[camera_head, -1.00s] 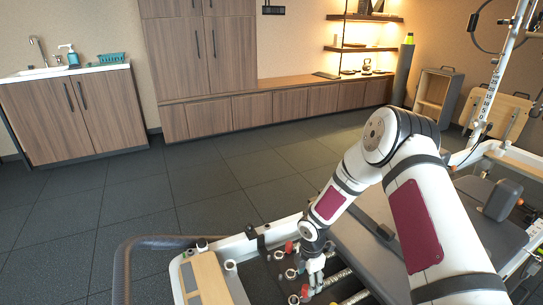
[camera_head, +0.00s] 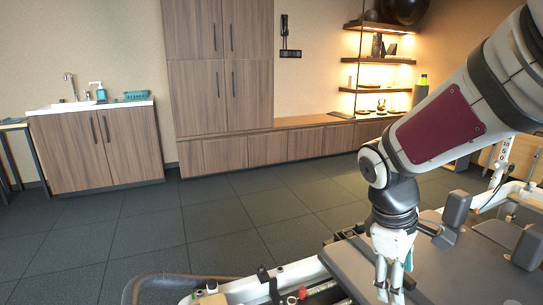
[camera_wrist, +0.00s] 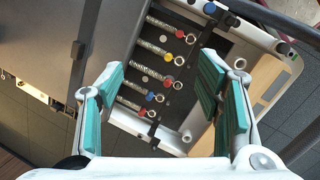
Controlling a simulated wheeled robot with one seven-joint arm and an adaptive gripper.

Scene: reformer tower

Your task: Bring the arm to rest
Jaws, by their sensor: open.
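My gripper (camera_head: 390,281) hangs pointing down over the reformer's grey carriage (camera_head: 455,265) in the head view. My arm comes in from the upper right and bends at the wrist. In the wrist view my gripper (camera_wrist: 160,98) shows two teal-padded fingers spread wide, with nothing between them. Beyond the fingers lies the reformer's spring end, with several springs (camera_wrist: 150,75) ending in coloured knobs. The fingers are apart from the springs.
The reformer frame (camera_head: 290,275) fills the lower right, with shoulder blocks (camera_head: 457,207) on the carriage. A curved dark bar (camera_head: 170,285) is at the bottom left. Cabinets (camera_head: 95,145) and a lit shelf (camera_head: 385,88) line the back wall. The tiled floor (camera_head: 230,225) between is clear.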

